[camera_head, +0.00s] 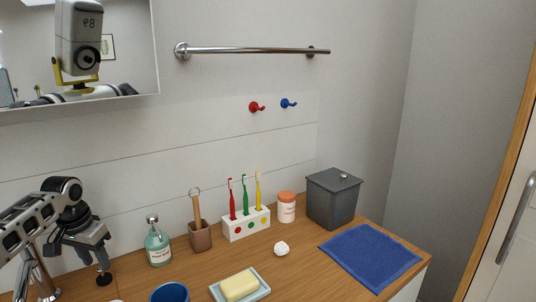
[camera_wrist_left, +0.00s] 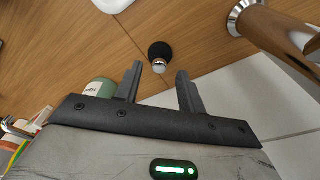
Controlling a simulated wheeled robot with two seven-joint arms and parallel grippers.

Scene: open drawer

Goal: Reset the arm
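My left gripper (camera_head: 95,260) is at the left of the head view, pointing down over the wooden counter. It also shows in the left wrist view (camera_wrist_left: 159,68), with its two fingers apart and nothing clamped between them. A black disc-shaped stopper with a silver knob (camera_wrist_left: 159,58) appears between and beyond the fingertips. The stopper also shows just below the gripper in the head view (camera_head: 104,279). I cannot tell its exact gap from the fingers. My right gripper is in neither view.
A chrome faucet (camera_head: 38,278) stands beside my left arm. A soap bottle (camera_head: 158,248) stands to the gripper's right, then a brown cup (camera_head: 200,237), toothbrush holder (camera_head: 246,224), soap dish (camera_head: 262,290), grey bin (camera_head: 330,202) and blue towel (camera_head: 370,255). A mirror (camera_head: 150,60) hangs above.

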